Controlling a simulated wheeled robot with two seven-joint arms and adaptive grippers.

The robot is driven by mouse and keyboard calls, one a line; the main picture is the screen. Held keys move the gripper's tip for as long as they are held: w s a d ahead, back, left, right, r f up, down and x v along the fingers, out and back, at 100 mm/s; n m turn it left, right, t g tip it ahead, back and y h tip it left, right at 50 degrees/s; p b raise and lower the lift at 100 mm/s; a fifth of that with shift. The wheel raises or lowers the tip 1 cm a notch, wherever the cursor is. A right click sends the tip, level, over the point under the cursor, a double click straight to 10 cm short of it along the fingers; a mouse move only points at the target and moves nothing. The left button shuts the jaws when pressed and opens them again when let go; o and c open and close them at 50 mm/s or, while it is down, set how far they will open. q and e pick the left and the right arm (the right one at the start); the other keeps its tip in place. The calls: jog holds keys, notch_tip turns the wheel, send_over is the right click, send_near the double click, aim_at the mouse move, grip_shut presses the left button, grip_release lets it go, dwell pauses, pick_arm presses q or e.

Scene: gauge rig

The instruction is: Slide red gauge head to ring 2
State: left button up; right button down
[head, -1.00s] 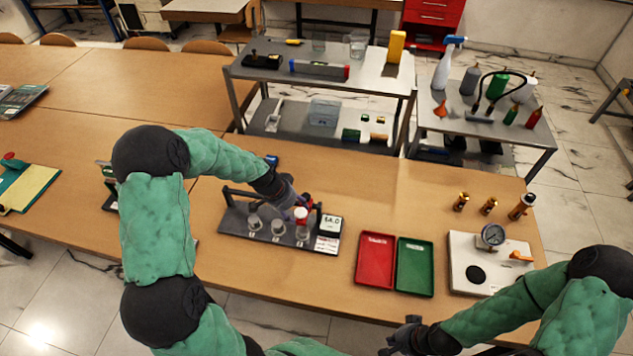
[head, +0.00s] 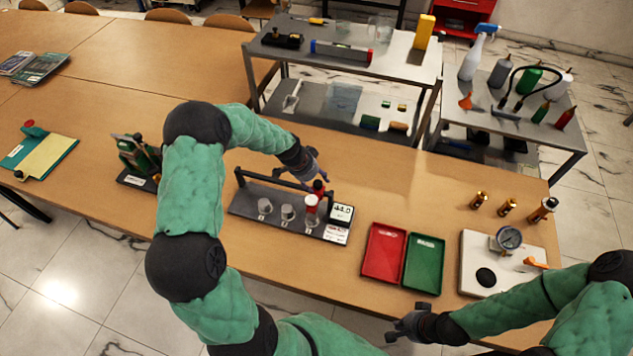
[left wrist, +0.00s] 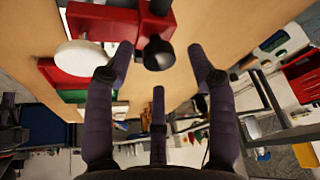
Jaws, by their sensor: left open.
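The gauge rig is a dark base (head: 243,207) with a rail (head: 262,183) above it. Several grey rings stand in a row on it, including a left one (head: 265,206) and a middle one (head: 287,213). The red gauge head (head: 312,202) is at the right end of the rail, above the rightmost ring (head: 311,220). My left gripper (head: 320,177) is open and empty, just behind and above the head. In the left wrist view the red head (left wrist: 120,25) with its black knob (left wrist: 158,53) shows beyond the spread fingers (left wrist: 160,58). My right gripper (head: 398,329) is near the table's front; its jaws are unclear.
A display (head: 341,213) stands at the rig's right end. A red tray (head: 383,253), a green tray (head: 424,264) and a white plate with a dial gauge (head: 508,239) lie to the right. A grey shelf unit (head: 340,60) stands behind the table.

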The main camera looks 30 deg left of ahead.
pick_arm(q)
jog(key=shift+w+d+f, duration=0.15)
jog(key=shift+w+f, duration=0.1)
jog(key=shift+f, duration=0.4)
grip_shut()
jog(key=a+b, duration=0.1)
jog(key=a, duration=0.1)
jog(key=s+a+b, duration=0.1)
jog(key=a+b, duration=0.1)
jog(key=a, duration=0.1)
jog(key=a+b, duration=0.2)
jog(key=a, duration=0.1)
jog(key=shift+s+a, duration=0.15)
jog(key=shift+s, duration=0.2)
jog(key=shift+s+a+r+b, duration=0.1)
jog(key=shift+a+r+b, duration=0.1)
jog(key=shift+a+b, duration=0.15)
